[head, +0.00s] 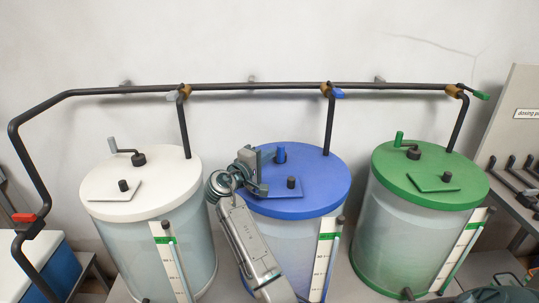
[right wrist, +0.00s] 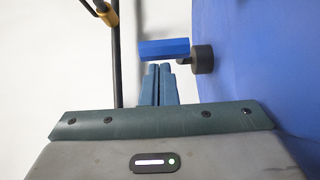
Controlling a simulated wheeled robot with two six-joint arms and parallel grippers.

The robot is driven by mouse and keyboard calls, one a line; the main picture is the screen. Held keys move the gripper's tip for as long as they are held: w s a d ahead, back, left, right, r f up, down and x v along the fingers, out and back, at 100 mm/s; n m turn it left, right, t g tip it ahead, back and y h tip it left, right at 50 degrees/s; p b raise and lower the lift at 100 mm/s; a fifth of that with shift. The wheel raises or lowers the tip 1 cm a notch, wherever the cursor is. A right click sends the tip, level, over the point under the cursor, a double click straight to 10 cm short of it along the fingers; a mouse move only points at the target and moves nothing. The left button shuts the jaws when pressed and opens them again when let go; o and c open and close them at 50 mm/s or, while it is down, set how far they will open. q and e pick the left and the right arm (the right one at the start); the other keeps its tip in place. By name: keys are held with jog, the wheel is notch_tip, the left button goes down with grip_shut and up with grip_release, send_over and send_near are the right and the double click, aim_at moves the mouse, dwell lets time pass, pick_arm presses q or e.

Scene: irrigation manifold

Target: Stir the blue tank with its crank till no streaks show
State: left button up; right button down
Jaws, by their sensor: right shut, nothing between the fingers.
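The blue tank, with its blue lid (head: 315,190), stands in the middle of three tanks. Its crank has a blue handle (head: 281,154), upright above the lid; the handle (right wrist: 164,49) and its dark hub (right wrist: 202,59) show larger in the right wrist view. My right gripper (head: 260,162) is over the lid's left part, beside the handle. In the right wrist view its fingers (right wrist: 158,72) are together and empty, close to the handle; I cannot tell whether they touch it. My arm hides part of the tank wall (head: 290,245), and I cannot clearly make out streaks. My left gripper is out of view.
A white-lidded tank (head: 150,170) stands left and a green-lidded tank (head: 435,160) right, each with a crank. A grey panel (head: 510,110) stands at the far right.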

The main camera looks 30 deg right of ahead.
aim_at(281, 157)
jog(key=shift+w+a, duration=0.1)
jog(key=s+d+n+t+y+p, duration=0.1)
jog(key=t, duration=0.1)
jog(key=s+d+n+t+y+p, duration=0.1)
jog(key=t+p, duration=0.1)
jog(key=shift+s+r+n, duration=0.15)
jog(key=shift+r+n, duration=0.05)
jog(key=shift+n, duration=0.2)
jog(key=shift+s+d+f, duration=0.1)
jog(key=shift+s+d, duration=0.2)
jog(key=shift+d, duration=0.05)
jog(key=shift+s+d+f, duration=0.1)
jog(key=shift+s+d, duration=0.1)
jog(key=shift+d, duration=0.05)
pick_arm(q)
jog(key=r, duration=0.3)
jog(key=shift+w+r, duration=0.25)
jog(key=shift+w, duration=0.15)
pick_arm(e)
jog(key=shift+w+a, duration=0.1)
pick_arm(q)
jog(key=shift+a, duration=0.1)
